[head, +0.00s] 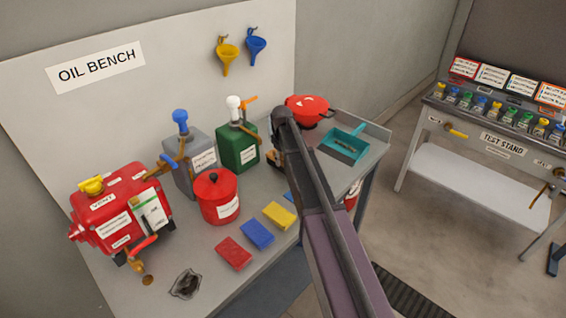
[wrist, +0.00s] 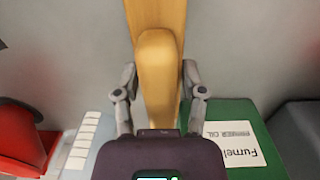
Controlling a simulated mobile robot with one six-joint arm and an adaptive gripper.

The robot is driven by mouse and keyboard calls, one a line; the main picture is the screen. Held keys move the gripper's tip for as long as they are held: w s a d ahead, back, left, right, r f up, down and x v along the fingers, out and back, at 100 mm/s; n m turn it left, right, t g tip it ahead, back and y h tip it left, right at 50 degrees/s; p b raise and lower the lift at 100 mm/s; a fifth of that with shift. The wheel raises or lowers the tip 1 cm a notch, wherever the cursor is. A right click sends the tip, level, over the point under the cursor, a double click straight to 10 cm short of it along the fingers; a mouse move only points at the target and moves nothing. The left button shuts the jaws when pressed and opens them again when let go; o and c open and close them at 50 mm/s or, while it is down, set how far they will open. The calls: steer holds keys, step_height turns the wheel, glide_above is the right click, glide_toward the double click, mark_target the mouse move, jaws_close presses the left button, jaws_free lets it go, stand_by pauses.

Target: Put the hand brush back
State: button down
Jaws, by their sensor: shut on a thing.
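The hand brush is the tan wooden piece (wrist: 158,85) in the wrist view. It runs up the picture between the fingers of my gripper (wrist: 158,95), which is shut on it. Its bristles cannot be made out. In the head view a small tan part of the brush (head: 272,158) shows beside the end of my arm, right of the green can. My arm hides most of the brush and the fingers there. A teal dustpan (head: 358,155) lies on the bench right of my gripper, with its handle toward the back.
Red, blue and yellow cloths (head: 257,234) lie in front. A test stand (head: 490,150) is at right.

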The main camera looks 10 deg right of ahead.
steer(key=shift+f, duration=0.15)
steer(key=shift+c, duration=0.8)
jaws_free()
steer(key=shift+r, duration=0.2)
step_height(320, 180, up, 12)
steer(key=p, duration=1.2)
steer(key=shift+a, duration=0.1)
steer(key=shift+s, duration=0.2)
steer(key=s+m, duration=0.7)
steer(key=s, duration=2.2)
steer(key=shift+d, duration=0.25)
